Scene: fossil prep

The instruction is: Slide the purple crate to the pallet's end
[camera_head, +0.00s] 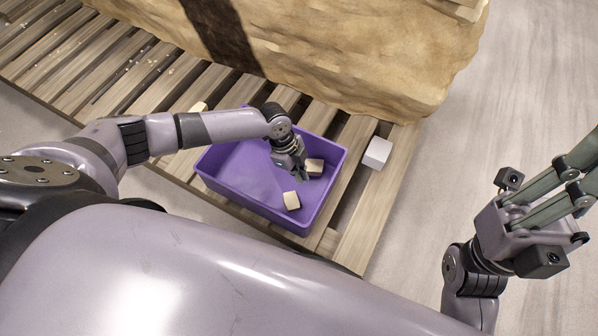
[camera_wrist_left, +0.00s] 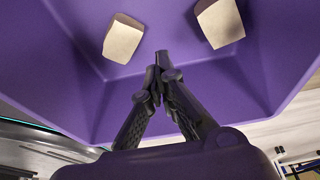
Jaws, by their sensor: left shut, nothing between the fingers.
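The purple crate (camera_head: 238,176) sits on the wooden pallet (camera_head: 372,208), near its right end in the head view. Two pale blocks lie inside it: one block (camera_head: 291,201) toward the front and another block (camera_head: 314,167) at the right. My left gripper (camera_head: 303,178) reaches down into the crate, its fingers shut and empty between the blocks. In the left wrist view the shut fingertips (camera_wrist_left: 161,62) are close to a purple crate wall (camera_wrist_left: 205,78); I cannot tell whether they touch it. My right gripper (camera_head: 545,190) is raised at the right, away from the crate, with its fingers spread apart.
A large tan rock block (camera_head: 370,50) stands on the pallet behind the crate. A white block (camera_head: 377,152) sits at the pallet's right edge, just right of the crate. A pale piece (camera_head: 198,107) lies behind the crate. Grey floor (camera_head: 440,170) is clear at the right.

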